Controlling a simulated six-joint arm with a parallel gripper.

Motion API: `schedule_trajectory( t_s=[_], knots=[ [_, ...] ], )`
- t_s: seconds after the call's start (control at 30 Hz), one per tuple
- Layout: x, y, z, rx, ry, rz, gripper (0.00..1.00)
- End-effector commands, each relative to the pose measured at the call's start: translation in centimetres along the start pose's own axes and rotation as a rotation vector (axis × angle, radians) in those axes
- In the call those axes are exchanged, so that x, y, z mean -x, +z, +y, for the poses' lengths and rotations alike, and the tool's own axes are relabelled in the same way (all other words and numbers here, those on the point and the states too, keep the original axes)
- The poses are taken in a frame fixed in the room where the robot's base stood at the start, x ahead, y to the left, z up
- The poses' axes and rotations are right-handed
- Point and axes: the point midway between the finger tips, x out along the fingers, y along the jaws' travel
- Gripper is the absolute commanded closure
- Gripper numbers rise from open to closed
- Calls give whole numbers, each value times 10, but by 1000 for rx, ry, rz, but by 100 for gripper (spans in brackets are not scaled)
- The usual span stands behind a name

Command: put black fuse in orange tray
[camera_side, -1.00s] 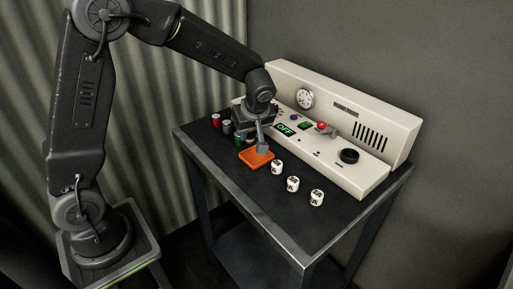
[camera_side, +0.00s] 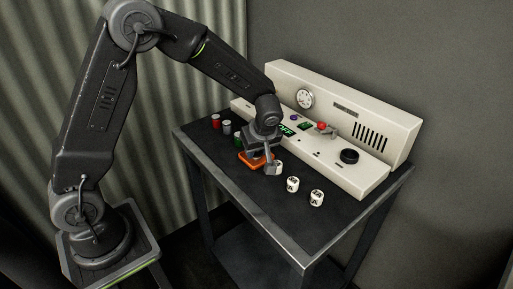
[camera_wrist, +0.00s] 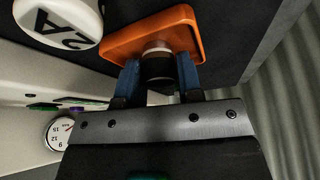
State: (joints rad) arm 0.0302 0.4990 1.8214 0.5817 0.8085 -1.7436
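The black fuse (camera_wrist: 158,70) has a silver end and sits between the two blue fingers of my gripper (camera_wrist: 158,78) in the wrist view. The fingers appear to touch it on both sides. The orange tray (camera_wrist: 118,45) lies just beyond the fuse's silver end; I cannot tell whether they touch. In the side view, the orange tray (camera_side: 244,157) is partly hidden by my gripper (camera_side: 261,163), which is over its right part. The held fuse is hidden there.
Red (camera_side: 216,121), grey (camera_side: 227,127) and green (camera_side: 238,140) fuses stand at left. The front of the table (camera_side: 245,195) is clear.

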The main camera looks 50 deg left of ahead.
Motion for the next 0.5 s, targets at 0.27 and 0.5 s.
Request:
schedule_trajectory(
  t_s=[0.27, 0.5],
  knots=[
    [1, 0, 0, 0, 0, 0, 59],
    [23, -2, 1, 1, 4, 1, 59]
  ],
)
